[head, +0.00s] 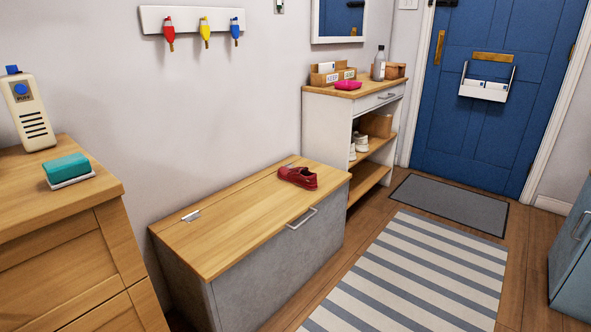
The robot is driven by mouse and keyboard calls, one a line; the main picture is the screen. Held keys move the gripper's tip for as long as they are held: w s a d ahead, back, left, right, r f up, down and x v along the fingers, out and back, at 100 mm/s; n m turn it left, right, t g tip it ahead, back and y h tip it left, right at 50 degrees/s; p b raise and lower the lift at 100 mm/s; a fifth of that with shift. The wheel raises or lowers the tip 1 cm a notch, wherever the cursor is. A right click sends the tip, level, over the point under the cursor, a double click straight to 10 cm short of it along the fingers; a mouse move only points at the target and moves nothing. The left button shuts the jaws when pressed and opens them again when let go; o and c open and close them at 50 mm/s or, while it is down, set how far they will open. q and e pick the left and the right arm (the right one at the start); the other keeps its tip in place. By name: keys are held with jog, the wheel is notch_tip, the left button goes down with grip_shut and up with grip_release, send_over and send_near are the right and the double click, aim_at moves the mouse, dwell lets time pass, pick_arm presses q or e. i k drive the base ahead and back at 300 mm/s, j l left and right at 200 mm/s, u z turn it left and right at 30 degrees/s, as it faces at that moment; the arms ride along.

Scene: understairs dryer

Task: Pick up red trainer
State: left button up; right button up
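A red trainer (298,177) lies on the wooden lid of a grey storage bench (235,222). It sits near the lid's far right end, close to the wall side, with its dark opening facing up. The bench lid is closed. Neither of my grippers shows in the head view, and nothing touches the trainer.
A wooden cabinet (60,250) with a teal item (67,168) and a cream device (30,110) stands at the left. A white shelf unit (324,125) stands beyond the bench. The striped rug (410,275) lies on open floor before the blue door (490,100).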

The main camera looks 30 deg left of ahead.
aim_at(300, 176)
jog(key=i+l+u, duration=0.1)
jog(key=i+u, duration=0.35)
jog(key=i+l+u, duration=0.2)
jog(key=u, duration=0.3)
jog(key=i+l+u, duration=0.25)
jog(key=u, duration=0.2)
jog(key=i+l+u, duration=0.2)
jog(key=l+u, duration=0.3)
